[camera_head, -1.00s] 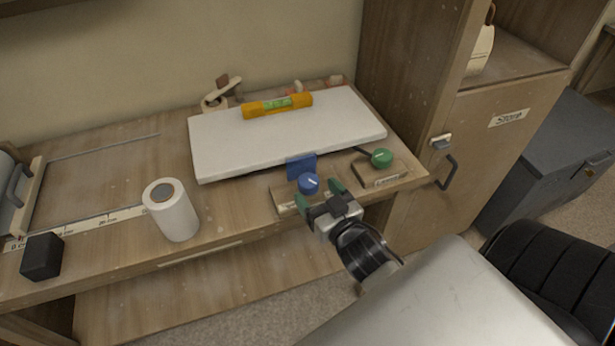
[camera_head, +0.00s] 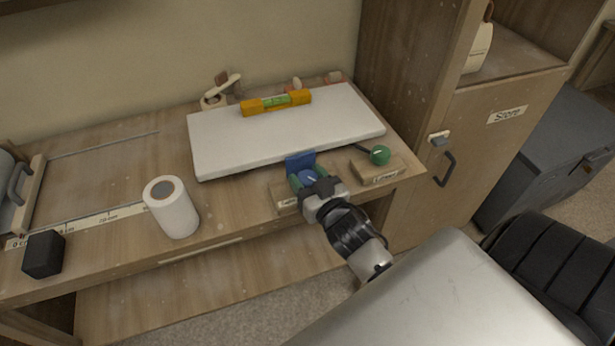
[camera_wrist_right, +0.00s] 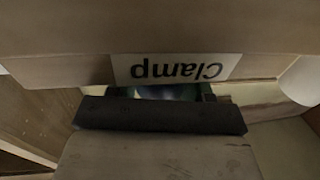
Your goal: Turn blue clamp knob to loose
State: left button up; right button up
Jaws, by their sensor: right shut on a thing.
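The blue clamp knob (camera_head: 309,178) sits on a small wooden block near the bench's front edge, with a blue plate (camera_head: 300,162) standing behind it. My right gripper (camera_head: 308,180) is shut on the knob, its green fingertips on either side of it and partly hiding it. In the right wrist view an upside-down "Clamp" label (camera_wrist_right: 178,69) shows on the block; the knob is mostly hidden there behind a dark bar of my gripper. My left gripper is not in view.
A green knob (camera_head: 380,155) on its own labelled block stands just right. A white board (camera_head: 260,145) with an orange level (camera_head: 262,105) lies behind. A white roll (camera_head: 172,210) and a black block (camera_head: 43,254) stand left. A cabinet (camera_head: 470,160) rises at the right.

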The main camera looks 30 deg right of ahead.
jog(key=shift+r+n+y+p, duration=0.25)
jog(key=shift+n+y+p, duration=0.25)
jog(key=shift+y+p, duration=0.3)
jog(key=shift+f+n+y+p, duration=0.2)
jog(key=shift+n+y+p, duration=0.6)
jog(key=shift+y, duration=0.6)
jog(key=o, duration=0.9)
jog(key=shift+s, duration=0.1)
jog(key=s+d+b, duration=0.2)
jog(key=s, duration=0.8)
jog(key=shift+s, duration=0.2)
